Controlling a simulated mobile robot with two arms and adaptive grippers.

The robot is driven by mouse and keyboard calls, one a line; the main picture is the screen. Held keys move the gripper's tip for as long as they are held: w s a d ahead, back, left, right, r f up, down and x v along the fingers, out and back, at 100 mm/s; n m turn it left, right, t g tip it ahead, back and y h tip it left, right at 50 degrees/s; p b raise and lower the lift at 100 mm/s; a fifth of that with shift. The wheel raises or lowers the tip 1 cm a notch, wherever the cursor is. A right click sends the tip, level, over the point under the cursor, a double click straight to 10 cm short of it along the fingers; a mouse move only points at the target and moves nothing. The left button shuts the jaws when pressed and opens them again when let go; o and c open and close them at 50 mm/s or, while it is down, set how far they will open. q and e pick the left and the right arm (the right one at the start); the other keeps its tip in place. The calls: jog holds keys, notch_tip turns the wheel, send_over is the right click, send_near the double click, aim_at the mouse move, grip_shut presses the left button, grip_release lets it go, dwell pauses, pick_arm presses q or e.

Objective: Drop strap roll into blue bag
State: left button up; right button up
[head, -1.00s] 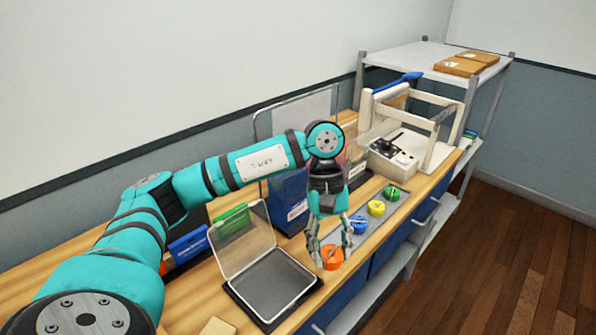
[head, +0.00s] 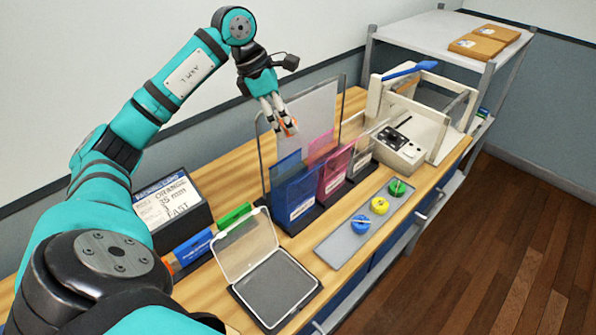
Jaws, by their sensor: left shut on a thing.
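My left gripper (head: 284,125) is raised above the bench and is shut on the orange strap roll (head: 290,128), which is partly hidden by the fingers. The blue bag (head: 296,192) stands upright in a dark holder on the bench, below the gripper and slightly to its right in the picture. The roll is apart from the bag, in front of or above the clear panel (head: 302,118); the exact depth is hard to tell. My right gripper is not in view.
Pink (head: 335,173) and grey (head: 362,152) bags stand right of the blue one. Blue (head: 361,225), yellow (head: 380,206) and green (head: 397,188) rolls lie on a grey strip. An open clear-lidded case (head: 275,289) is in front. A display sign (head: 172,207) stands left.

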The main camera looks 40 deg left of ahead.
pick_arm(q)
notch_tip(320, 180, down, 5)
jog(key=b, duration=0.3)
jog(key=shift+r, duration=0.1)
jog(key=o, duration=1.1)
jog(key=shift+a+r, duration=0.15)
jog(key=shift+r, duration=0.1)
jog(key=v, duration=1.1)
jog(key=shift+s+r, duration=0.1)
jog(key=shift+r, duration=0.1)
